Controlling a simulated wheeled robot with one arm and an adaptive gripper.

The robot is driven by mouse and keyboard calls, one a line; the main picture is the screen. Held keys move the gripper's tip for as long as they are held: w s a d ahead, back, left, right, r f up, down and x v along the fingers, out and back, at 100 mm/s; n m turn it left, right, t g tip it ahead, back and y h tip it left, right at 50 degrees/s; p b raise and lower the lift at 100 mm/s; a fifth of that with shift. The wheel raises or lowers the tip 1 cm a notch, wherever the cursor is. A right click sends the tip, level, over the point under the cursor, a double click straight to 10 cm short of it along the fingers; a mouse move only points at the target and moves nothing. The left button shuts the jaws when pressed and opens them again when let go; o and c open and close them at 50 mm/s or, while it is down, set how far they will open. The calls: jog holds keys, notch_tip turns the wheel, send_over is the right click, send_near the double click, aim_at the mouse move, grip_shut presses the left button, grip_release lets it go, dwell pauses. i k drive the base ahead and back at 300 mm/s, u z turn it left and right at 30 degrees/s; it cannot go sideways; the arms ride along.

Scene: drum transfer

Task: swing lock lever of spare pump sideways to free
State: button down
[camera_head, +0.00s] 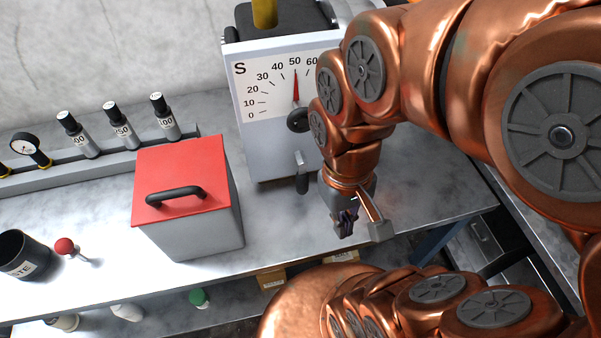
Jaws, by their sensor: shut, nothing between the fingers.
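The spare pump (262,145) is a pale grey box marked S, standing at the back of the bench. Its face has a dial with a red needle near 50 and a black knob at the right. Low on its front is a small metal lever with a dark grip (302,183), probably the lock lever; it hangs downward. My gripper (346,229) is shut and empty. In the picture it is to the right of and below the lever, apart from it. My arm hides the right part of the pump.
A grey box with a red lid and black handle (178,193) stands left of the pump. Several labelled cylinders and a gauge (29,147) line the rear rail. A black cup (20,254) and a red-knobbed stick (66,247) are at far left. A lower shelf holds small items.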

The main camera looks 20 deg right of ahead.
aim_at(302, 175)
jog(key=z, duration=0.7)
jog(key=k, duration=0.85)
jog(key=u, duration=1.15)
